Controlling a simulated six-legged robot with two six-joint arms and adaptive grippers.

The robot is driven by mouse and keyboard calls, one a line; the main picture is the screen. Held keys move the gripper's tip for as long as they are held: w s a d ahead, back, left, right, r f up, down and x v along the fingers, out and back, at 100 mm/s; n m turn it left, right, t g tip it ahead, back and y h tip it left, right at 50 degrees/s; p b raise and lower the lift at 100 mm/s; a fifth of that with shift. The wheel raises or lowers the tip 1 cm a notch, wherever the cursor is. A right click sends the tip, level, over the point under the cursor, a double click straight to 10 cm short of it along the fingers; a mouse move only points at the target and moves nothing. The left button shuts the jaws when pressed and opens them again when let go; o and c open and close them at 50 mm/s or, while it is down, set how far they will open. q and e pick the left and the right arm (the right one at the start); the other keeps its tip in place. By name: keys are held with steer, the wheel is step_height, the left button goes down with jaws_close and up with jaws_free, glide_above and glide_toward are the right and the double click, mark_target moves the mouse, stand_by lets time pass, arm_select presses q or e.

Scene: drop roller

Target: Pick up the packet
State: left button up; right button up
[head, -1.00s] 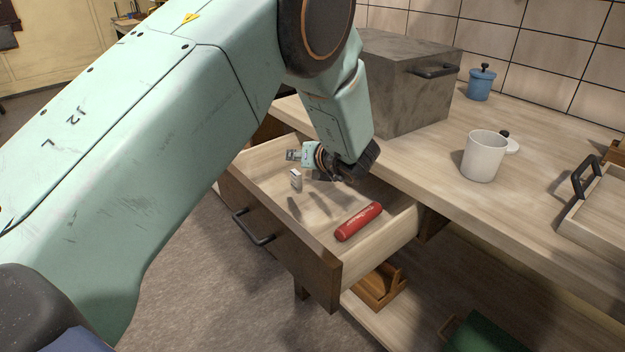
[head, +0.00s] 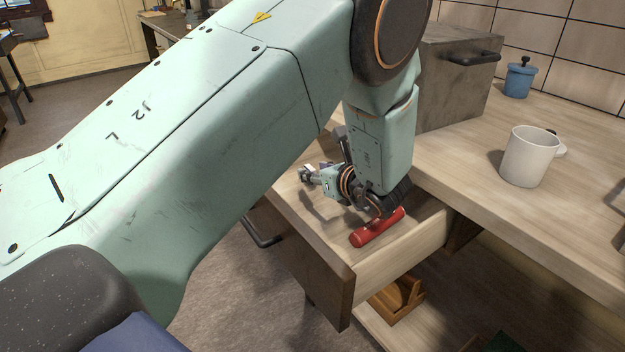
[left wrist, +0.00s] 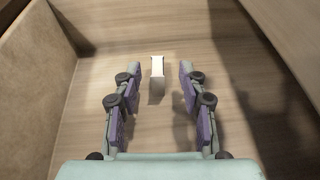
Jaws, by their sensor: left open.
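The packet (left wrist: 157,68) is a small white box standing on the drawer floor in the left wrist view. It lies ahead between the fingertips of my left gripper (left wrist: 160,74), with a gap to the finger on each side. The gripper is open and empty, with its purple-padded fingers pointing along the drawer. In the head view my left gripper (head: 312,176) is low inside the open drawer (head: 300,285), and the packet is largely hidden by it. My right gripper is not in view.
A red cylinder (head: 372,230) lies in the drawer, close below my left wrist. The drawer walls close in around the gripper. On the counter stand a white mug (head: 530,157), a grey box (head: 450,85) and a blue jar (head: 519,80).

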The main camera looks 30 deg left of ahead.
mark_target(308, 166)
arm_select(q)
steer(key=x, duration=0.2)
steer(key=shift+s+a+f+b, duration=0.1)
steer(key=shift+a+f+b, duration=0.1)
steer(key=shift+a+b, duration=0.15)
steer(key=shift+w+a+f, duration=0.15)
steer(key=shift+w+a, duration=0.1)
steer(key=shift+a, duration=0.05)
steer(key=shift+d, duration=0.2)
steer(key=shift+c, duration=0.2)
steer(key=shift+a, duration=0.15)
steer(key=c, duration=0.5)
jaws_close()
